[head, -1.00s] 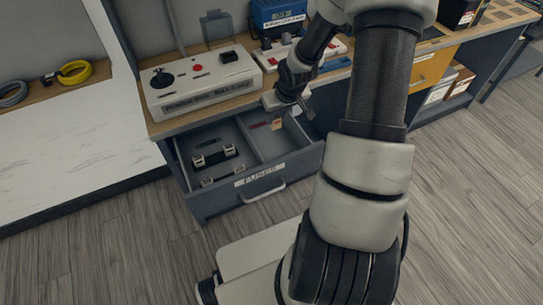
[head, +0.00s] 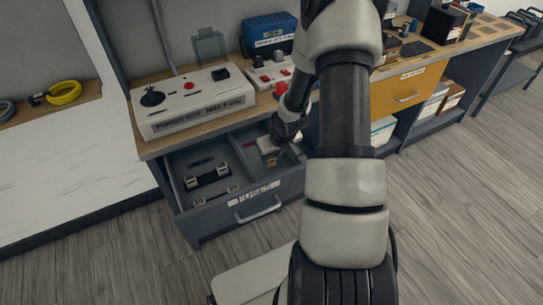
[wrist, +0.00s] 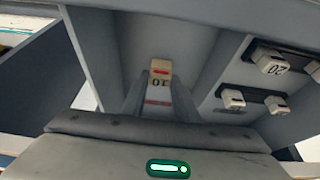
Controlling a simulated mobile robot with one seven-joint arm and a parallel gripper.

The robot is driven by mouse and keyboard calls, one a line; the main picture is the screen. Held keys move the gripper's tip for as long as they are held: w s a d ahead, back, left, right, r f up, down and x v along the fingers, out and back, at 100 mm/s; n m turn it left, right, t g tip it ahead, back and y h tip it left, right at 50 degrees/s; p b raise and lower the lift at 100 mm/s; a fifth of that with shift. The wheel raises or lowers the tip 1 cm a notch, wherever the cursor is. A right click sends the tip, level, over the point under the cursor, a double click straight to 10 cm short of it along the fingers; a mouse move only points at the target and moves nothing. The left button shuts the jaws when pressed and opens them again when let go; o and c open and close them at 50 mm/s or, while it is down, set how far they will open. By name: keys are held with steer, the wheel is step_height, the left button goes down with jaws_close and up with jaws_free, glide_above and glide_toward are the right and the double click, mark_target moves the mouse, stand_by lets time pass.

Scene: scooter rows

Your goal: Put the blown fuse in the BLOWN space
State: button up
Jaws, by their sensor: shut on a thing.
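My gripper (wrist: 159,84) is shut on a pale fuse (wrist: 160,67) marked 10, with a red window. In the wrist view the fuse sits between the fingertips, over one compartment of the open grey drawer. In the head view my gripper (head: 267,147) is low over the drawer's right compartment. A small red label (head: 249,142) lies on that compartment's floor; its words are too small to read. I cannot tell whether the fuse touches the floor.
The FUSES drawer (head: 289,185) stands open. A divider (wrist: 206,72) separates the compartments; the other one has holders with fuses, one marked 20 (wrist: 273,65). A power box (head: 190,100) and a blue case (head: 270,32) stand on the bench above.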

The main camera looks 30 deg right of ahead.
steer(key=shift+f, duration=0.1)
steer(key=o, duration=1.1)
steer(key=shift+c, duration=0.2)
steer(key=shift+r, duration=0.35)
steer(key=p+v, duration=0.4)
steer(key=v, duration=0.7)
steer(key=shift+s+r, duration=0.15)
steer(key=shift+r, duration=0.15)
